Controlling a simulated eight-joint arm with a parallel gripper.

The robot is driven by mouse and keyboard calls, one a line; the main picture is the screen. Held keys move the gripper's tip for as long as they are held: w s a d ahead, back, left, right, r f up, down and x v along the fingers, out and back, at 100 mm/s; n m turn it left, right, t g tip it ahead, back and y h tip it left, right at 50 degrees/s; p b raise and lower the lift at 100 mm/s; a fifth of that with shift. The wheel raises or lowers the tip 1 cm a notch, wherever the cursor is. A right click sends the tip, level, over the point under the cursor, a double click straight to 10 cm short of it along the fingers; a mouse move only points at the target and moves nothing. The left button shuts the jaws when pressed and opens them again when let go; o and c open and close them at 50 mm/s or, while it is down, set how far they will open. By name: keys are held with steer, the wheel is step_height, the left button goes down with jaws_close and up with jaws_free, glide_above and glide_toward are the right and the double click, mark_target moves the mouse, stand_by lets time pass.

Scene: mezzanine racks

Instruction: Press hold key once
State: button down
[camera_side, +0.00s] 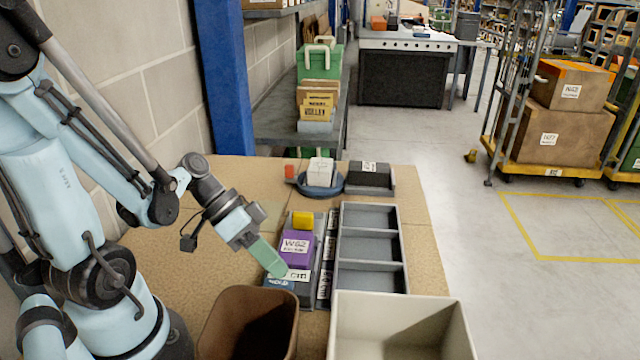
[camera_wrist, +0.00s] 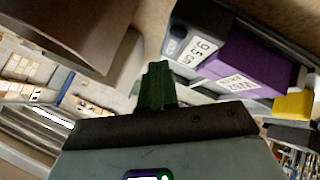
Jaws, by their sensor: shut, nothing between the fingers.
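I cannot make out a key marked hold in either view. My gripper (camera_side: 283,274) has green fingers, shut and empty, pointing down and to the right in the side view. Its tips are over or beside a blue-grey labelled block (camera_side: 281,284); I cannot tell whether they touch. The fingers also show in the wrist view (camera_wrist: 157,85), beside that block (camera_wrist: 177,48). A purple labelled box (camera_side: 296,248) and a yellow block (camera_side: 302,220) sit behind it in the same row. A small red item (camera_side: 289,171) is at the back, too small to identify.
A grey three-compartment tray (camera_side: 370,248) looks empty. A labelled strip (camera_side: 326,262) runs beside it. A brown bin (camera_side: 212,335) and a cream bin (camera_side: 455,335) stand in front. At the back are a white block (camera_side: 321,170) on a round blue base and a dark labelled unit (camera_side: 370,180).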

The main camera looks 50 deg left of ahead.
mark_target(274, 280)
steer(key=shift+f, duration=0.15)
steer(key=shift+f, duration=0.3)
steer(key=shift+f, duration=0.4)
stand_by(0.9)
steer(key=shift+r, duration=0.85)
steer(key=shift+r, duration=0.1)
steer(key=shift+r, duration=2.4)
